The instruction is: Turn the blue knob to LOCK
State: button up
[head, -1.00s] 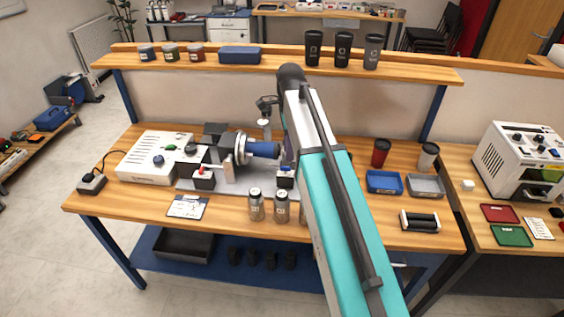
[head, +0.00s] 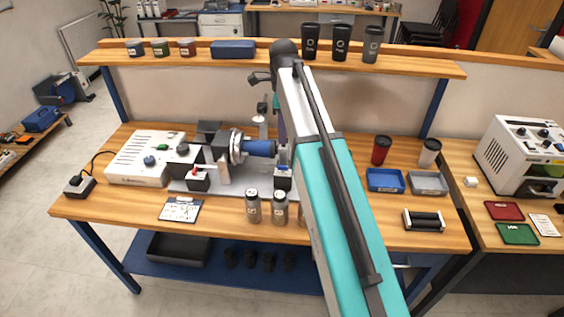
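A small blue knob (head: 283,168) sits on a dark-and-white block at the right end of the marking fixture (head: 222,188), beside my arm. Its pointer and any LOCK lettering are too small to read. A blue cylinder (head: 260,148) lies horizontally from the round chuck (head: 237,147). My arm reaches over the bench and bends down behind itself just right of the cylinder. My gripper's fingers are hidden behind the arm, so their contact with anything cannot be seen.
A red knob (head: 196,171) is on a similar block to the left. Blue (head: 385,181) and grey (head: 428,183) trays and cups are at the right. A shelf (head: 280,68) with jars and tumblers crosses the back.

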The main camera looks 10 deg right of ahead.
aim_at(283, 166)
jog(key=shift+f+p, duration=1.55)
jog(key=shift+f, duration=5.05)
grip_shut()
